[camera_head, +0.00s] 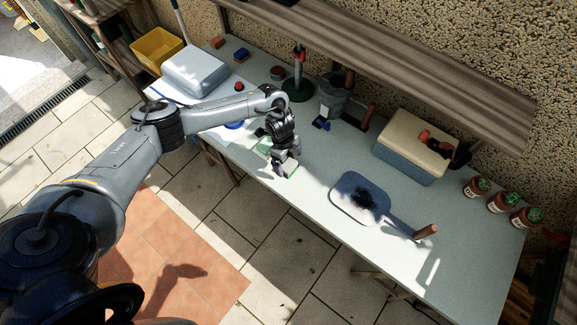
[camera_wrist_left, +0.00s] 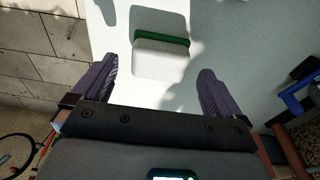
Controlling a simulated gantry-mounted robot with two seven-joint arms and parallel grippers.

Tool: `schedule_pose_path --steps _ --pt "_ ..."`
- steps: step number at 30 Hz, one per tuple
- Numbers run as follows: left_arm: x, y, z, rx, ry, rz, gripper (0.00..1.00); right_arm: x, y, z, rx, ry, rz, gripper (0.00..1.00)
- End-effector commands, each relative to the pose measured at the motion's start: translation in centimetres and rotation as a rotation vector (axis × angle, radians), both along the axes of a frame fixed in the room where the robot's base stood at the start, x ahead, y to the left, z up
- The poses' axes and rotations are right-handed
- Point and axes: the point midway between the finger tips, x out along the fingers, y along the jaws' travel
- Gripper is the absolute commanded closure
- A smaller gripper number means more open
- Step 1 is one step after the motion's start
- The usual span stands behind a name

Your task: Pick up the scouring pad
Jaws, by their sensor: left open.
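The scouring pad (camera_wrist_left: 160,60) is a pale block with a green layer along its far edge, lying on the pale table. In the wrist view it lies between the two purple-grey fingers of my left gripper (camera_wrist_left: 156,70), with gaps on both sides. The gripper is open and empty. My right gripper is not in view.
A blue-grey dustpan (camera_head: 345,188) with dark dirt lies right of the gripper. A metal pot (camera_head: 332,98) and green-based stand (camera_head: 297,90) are behind. A shelf (camera_head: 400,55) overhangs the table's back.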

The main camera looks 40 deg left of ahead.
Motion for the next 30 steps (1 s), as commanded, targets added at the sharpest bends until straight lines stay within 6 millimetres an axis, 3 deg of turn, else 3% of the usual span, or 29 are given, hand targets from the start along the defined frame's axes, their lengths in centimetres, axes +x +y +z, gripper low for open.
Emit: schedule_pose_path --steps 6,16,27,30 --pt "-0.1 -0.3 -2.6 0.000 0.002 0.001 0.00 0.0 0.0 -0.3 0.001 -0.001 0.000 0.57" --pt "-0.1 -0.3 -3.1 0.000 0.000 0.001 0.00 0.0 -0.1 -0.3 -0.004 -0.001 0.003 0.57" --pt "-0.1 -0.3 -3.1 0.000 0.000 0.001 0.55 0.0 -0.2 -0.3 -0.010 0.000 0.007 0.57" --pt "-0.1 -0.3 -3.1 0.000 0.000 0.001 0.55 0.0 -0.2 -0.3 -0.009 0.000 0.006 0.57"
